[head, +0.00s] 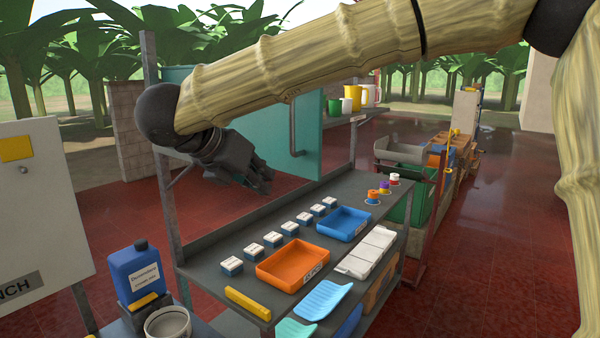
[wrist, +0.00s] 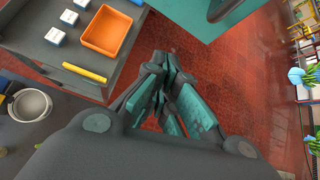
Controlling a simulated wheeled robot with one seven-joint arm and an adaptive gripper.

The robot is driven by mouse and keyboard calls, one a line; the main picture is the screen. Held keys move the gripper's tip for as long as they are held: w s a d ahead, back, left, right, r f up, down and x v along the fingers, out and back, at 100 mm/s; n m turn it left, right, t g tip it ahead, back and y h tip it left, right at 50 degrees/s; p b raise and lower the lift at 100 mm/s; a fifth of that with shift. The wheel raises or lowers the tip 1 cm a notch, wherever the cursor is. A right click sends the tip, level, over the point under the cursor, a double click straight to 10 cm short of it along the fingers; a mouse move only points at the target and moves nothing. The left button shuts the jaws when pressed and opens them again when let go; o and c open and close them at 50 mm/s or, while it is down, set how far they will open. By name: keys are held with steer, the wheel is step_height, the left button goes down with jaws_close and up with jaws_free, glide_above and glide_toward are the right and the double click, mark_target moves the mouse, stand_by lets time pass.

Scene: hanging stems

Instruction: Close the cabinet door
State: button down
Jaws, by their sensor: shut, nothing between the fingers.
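The cabinet door is a teal panel (head: 308,128) with a dark upright bar handle (head: 293,140), standing behind the grey bench in the head view. My arm crosses in front of its upper part, and how far it stands open is hard to tell. A teal panel (wrist: 190,22) with a dark handle (wrist: 228,8) also shows at the top of the wrist view. My gripper (head: 262,184) is shut and empty, in front of and left of the handle, apart from it. The wrist view shows its fingertips (wrist: 166,68) together over red floor.
The grey bench (head: 225,208) holds an orange tray (head: 262,268), a blue tray (head: 344,213), several small white-topped boxes and bottles. A metal post (head: 165,200) stands left of my gripper. A blue jug (head: 135,270) is at lower left. Red floor (head: 480,230) is open at right.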

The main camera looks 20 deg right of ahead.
mark_target(300, 171)
steer(key=s+a+r+m, duration=0.1)
steer(key=s+r+m, duration=0.2)
steer(key=s+r, duration=0.35)
steer(key=shift+g+y, duration=0.4)
steer(key=shift+w+d+f+p, duration=1)
steer(key=shift+w+d+p, duration=0.2)
steer(key=shift+d, duration=0.25)
steer(key=shift+w+d+f+p, duration=1.05)
steer(key=shift+w+d+p, duration=0.15)
steer(key=shift+d, duration=0.3)
steer(key=shift+w+d+f+p, duration=1.05)
steer(key=shift+w+d, duration=0.25)
steer(key=shift+d, duration=0.15)
steer(key=shift+d, duration=0.1)
